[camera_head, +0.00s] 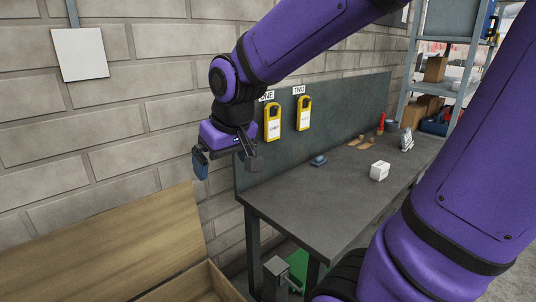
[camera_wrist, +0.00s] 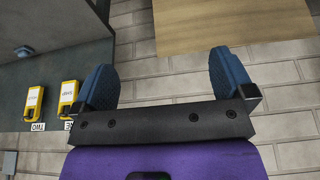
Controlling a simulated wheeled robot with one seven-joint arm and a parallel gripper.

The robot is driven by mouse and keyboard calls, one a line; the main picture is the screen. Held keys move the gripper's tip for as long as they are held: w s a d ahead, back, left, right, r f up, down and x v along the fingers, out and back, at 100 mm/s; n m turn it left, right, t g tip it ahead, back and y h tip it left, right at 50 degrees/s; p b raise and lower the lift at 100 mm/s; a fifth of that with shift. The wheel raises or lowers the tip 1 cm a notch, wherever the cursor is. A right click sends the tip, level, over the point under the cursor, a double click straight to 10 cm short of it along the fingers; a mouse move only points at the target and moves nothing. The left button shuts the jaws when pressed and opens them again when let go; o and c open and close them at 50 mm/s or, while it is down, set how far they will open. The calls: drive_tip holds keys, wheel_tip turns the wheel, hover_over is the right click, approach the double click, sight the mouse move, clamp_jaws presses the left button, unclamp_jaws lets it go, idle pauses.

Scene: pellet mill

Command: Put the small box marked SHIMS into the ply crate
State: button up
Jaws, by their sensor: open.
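A small white box (camera_head: 379,171) with faint dark marking on its front stands on the dark workbench; the marking is too small to read. The ply crate (camera_head: 213,276) is at the lower left, with its raised lid leaning toward the block wall and only part of its inside showing. My gripper (camera_head: 228,166) hangs above the crate's right side, left of the bench's near end. Its fingers are apart with nothing between them. In the wrist view the open fingers (camera_wrist: 160,85) show over block wall, with a plywood panel (camera_wrist: 230,22) beyond. The white box is not in the wrist view.
The workbench (camera_head: 315,205) has a dark back panel with two yellow holders (camera_head: 272,122) labelled ONE and TWO. Shelving with cartons stands behind. The bench's front middle is clear.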

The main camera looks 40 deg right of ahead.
drive_tip(key=s+r+t, duration=0.1)
drive_tip(key=s+r, duration=0.4)
drive_tip(key=s, duration=0.7)
drive_tip(key=shift+d, duration=0.4)
